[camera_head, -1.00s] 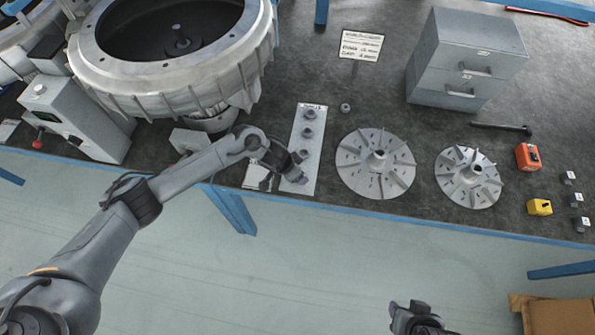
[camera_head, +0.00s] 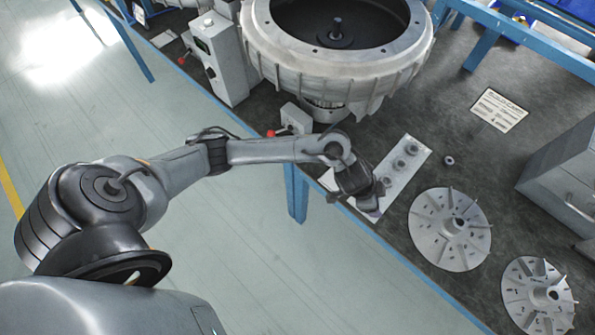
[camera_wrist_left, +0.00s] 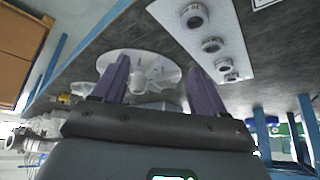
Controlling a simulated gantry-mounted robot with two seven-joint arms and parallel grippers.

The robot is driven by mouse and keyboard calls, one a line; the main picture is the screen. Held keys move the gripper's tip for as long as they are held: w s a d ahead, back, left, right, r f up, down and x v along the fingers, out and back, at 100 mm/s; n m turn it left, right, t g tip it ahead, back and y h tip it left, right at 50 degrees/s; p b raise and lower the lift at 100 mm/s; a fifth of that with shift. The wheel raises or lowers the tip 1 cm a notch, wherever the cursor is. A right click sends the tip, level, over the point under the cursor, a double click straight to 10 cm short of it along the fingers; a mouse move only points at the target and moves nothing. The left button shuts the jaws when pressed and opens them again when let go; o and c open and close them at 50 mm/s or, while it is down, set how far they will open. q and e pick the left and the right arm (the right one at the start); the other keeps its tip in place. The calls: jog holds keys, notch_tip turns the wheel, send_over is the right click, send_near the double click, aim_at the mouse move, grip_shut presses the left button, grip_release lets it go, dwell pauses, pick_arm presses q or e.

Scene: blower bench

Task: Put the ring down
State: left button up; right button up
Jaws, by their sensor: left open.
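A pale strip plate (camera_head: 422,154) lies near the bench's front edge with grey rings standing in a row on it. Rings show at its far part (camera_head: 410,148). In the wrist view several rings (camera_wrist_left: 194,16) sit along the plate (camera_wrist_left: 164,12). My left gripper (camera_head: 378,203) is at the plate's near end, where it hides part of the plate. In the wrist view its purple fingers (camera_wrist_left: 157,66) are apart with no ring between them. A loose ring (camera_head: 449,160) lies on the bench right of the plate. My right gripper is out of view.
Two finned discs (camera_head: 449,229) (camera_head: 540,295) lie right of the plate. A large round housing (camera_head: 336,50) stands behind, with a grey control box (camera_head: 217,58) to its left. A label card (camera_head: 499,110) and grey drawers (camera_head: 567,180) are at the right.

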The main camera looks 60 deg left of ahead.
pick_arm(q)
jog(key=s+d+r+n+t, duration=0.1)
jog(key=s+d+r+t, duration=0.1)
jog(key=s+d, duration=0.35)
jog(key=s+a+n+g+y, duration=0.1)
jog(key=s+a+n, duration=0.1)
jog(key=s+a, duration=0.4)
jog(key=s+a+r+n+g+y, duration=0.1)
jog(key=s+a+n+g+y, duration=0.1)
jog(key=s+a, duration=0.5)
jog(key=s, duration=0.5)
jog(key=shift+a+r, duration=0.15)
jog(key=shift+r, duration=0.1)
